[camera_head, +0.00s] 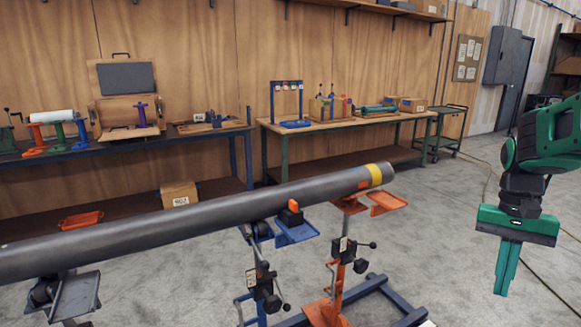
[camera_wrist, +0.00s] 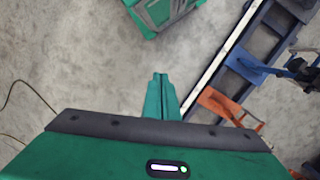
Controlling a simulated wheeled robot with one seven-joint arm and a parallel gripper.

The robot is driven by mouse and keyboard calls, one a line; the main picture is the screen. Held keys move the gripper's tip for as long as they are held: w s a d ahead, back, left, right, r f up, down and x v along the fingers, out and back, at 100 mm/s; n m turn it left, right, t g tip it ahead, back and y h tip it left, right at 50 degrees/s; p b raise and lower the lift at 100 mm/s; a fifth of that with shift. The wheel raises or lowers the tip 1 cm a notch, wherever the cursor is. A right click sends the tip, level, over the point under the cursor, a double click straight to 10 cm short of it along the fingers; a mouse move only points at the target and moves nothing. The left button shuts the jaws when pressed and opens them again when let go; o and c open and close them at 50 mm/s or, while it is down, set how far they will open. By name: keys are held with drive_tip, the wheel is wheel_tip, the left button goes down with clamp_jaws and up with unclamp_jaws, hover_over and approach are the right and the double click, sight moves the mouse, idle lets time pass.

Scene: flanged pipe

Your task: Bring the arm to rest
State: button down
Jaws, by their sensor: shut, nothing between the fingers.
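My gripper (camera_head: 507,268) hangs at the right of the head view, pointing straight down, with its green fingers together and nothing between them. In the wrist view the closed fingers (camera_wrist: 160,80) show above bare concrete floor. My arm bends at the right edge of the head view, and its upper part is cut off by the frame. The gripper is apart from the pipe and the stands, to the right of them.
A long grey pipe (camera_head: 190,222) with a yellow band lies across blue and orange stands (camera_head: 331,298). An orange tray (camera_head: 386,203) juts out near its end. Benches with tools (camera_head: 340,124) line the wall. A green cart (camera_head: 440,130) stands behind. Floor around my gripper is clear.

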drive_tip(key=s+a+f+n+t, duration=0.1)
drive_tip(key=s, duration=0.6)
drive_tip(key=s+a+f+n+t, duration=0.1)
drive_tip(key=s, duration=0.7)
drive_tip(key=shift+a+f, duration=0.25)
drive_tip(key=shift+a, duration=0.1)
drive_tip(key=shift+w+f, duration=0.25)
drive_tip(key=shift+w, duration=0.45)
drive_tip(key=c, duration=2.4)
unclamp_jaws()
drive_tip(key=shift+c, duration=0.2)
